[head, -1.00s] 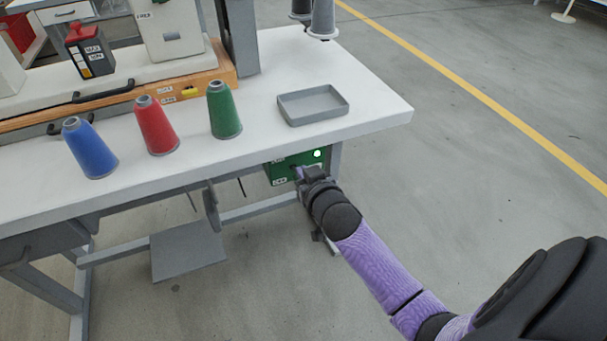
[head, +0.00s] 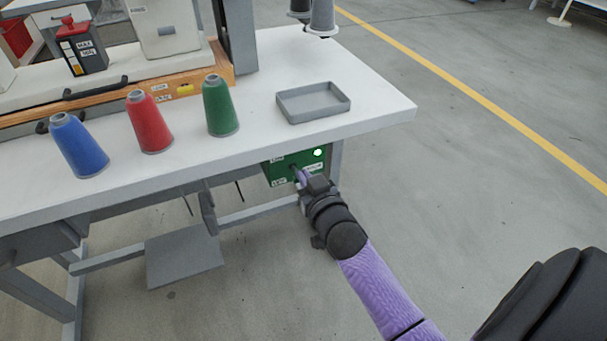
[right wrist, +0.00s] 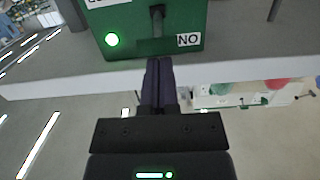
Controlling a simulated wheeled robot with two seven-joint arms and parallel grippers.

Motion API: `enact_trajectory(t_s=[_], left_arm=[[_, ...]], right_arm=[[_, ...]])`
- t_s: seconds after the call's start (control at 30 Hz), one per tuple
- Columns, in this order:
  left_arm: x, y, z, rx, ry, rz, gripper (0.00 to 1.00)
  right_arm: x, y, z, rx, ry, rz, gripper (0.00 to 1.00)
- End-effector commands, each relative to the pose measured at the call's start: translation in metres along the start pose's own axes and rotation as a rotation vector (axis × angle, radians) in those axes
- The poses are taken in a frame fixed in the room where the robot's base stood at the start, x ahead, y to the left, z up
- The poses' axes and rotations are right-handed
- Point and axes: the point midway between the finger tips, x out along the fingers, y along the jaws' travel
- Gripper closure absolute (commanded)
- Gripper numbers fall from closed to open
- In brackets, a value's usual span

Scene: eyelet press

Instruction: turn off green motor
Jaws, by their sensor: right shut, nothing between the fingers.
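The green motor box (head: 312,166) hangs under the table's right end, and its round lamp (head: 318,153) glows. In the right wrist view, which looks upside down, the box (right wrist: 188,18) fills the top, with the lit lamp (right wrist: 112,40) and a label reading "NO". A dark lever (right wrist: 157,22) stands at the middle of its face, in line with my fingertips. My right gripper (head: 297,172) is shut and empty, pointing at the box front; it also shows in the right wrist view (right wrist: 158,62). I cannot tell whether the fingertips touch the lever. My left gripper is out of view.
The white table (head: 372,115) overhangs the box. On it stand blue (head: 80,147), red (head: 150,125) and green (head: 220,108) thread cones and a grey tray (head: 313,103). Table legs and a grey pedal (head: 184,256) are below. The floor to the right is open.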

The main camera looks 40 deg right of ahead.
Motion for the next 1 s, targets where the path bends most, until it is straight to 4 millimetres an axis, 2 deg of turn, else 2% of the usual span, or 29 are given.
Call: enact_trajectory(t_s=[0.03, 0.5, 0.63, 1.0], left_arm=[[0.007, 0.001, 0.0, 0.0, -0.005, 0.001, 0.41], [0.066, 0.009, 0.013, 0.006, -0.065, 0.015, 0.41], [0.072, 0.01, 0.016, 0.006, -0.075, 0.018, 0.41], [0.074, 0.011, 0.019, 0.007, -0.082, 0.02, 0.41]], right_arm=[[0.0, 0.0, 0.007, 0.0, 0.012, 0.001, 1.0], [-0.003, 0.0, 0.036, 0.0, 0.307, 0.002, 1.0], [-0.003, 0.0, 0.038, -0.001, 0.378, 0.001, 1.0], [-0.002, 0.0, 0.042, -0.001, 0.377, 0.0, 1.0]])
